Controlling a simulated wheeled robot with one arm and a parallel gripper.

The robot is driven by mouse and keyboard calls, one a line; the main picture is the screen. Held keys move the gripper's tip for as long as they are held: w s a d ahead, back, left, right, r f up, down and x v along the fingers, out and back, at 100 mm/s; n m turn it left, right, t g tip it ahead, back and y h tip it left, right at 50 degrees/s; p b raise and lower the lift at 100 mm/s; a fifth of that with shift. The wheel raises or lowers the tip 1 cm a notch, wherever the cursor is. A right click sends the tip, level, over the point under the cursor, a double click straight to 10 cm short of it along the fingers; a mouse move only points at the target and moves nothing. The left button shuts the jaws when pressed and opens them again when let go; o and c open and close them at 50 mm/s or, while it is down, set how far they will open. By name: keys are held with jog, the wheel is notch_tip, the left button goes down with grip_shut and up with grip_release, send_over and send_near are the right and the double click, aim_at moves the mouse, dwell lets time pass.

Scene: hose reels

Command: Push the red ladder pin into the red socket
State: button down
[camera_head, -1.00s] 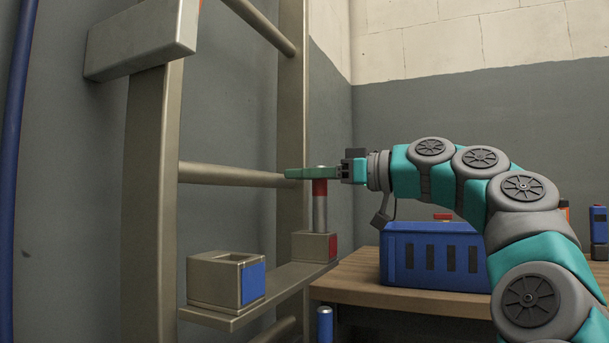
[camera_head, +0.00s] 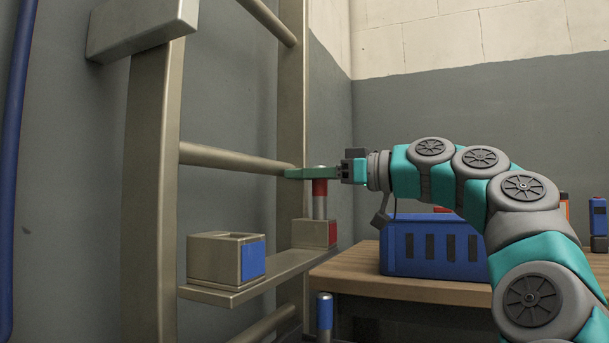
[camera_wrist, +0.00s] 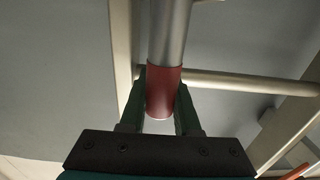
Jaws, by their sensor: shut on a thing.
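The red ladder pin (camera_head: 319,208) is a silver rod with a red band, upright in the head view. Its lower end goes down into the top of the red socket (camera_head: 316,234), a beige block with a red face on the ladder's shelf. My gripper (camera_head: 303,173) is shut on the pin around its red band, above the socket. In the wrist view the fingers press both sides of the pin's red band (camera_wrist: 164,94), with the bare silver rod beyond. The depth of the pin inside the socket is hidden.
A matching socket with a blue face (camera_head: 228,260) stands on the shelf (camera_head: 245,282) to the left. The ladder rung (camera_head: 232,159) is close to my fingers. A blue crate (camera_head: 432,248) sits on the wooden table (camera_head: 370,275). A blue-banded cylinder (camera_head: 325,313) shows below the table's edge.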

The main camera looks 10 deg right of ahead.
aim_at(326, 185)
jog(key=shift+f+b, duration=0.9)
jog(key=shift+f, duration=0.1)
jog(key=c, duration=0.5)
grip_release()
jog(key=shift+c, duration=0.2)
jog(key=v, duration=0.8)
jog(key=shift+a, duration=0.1)
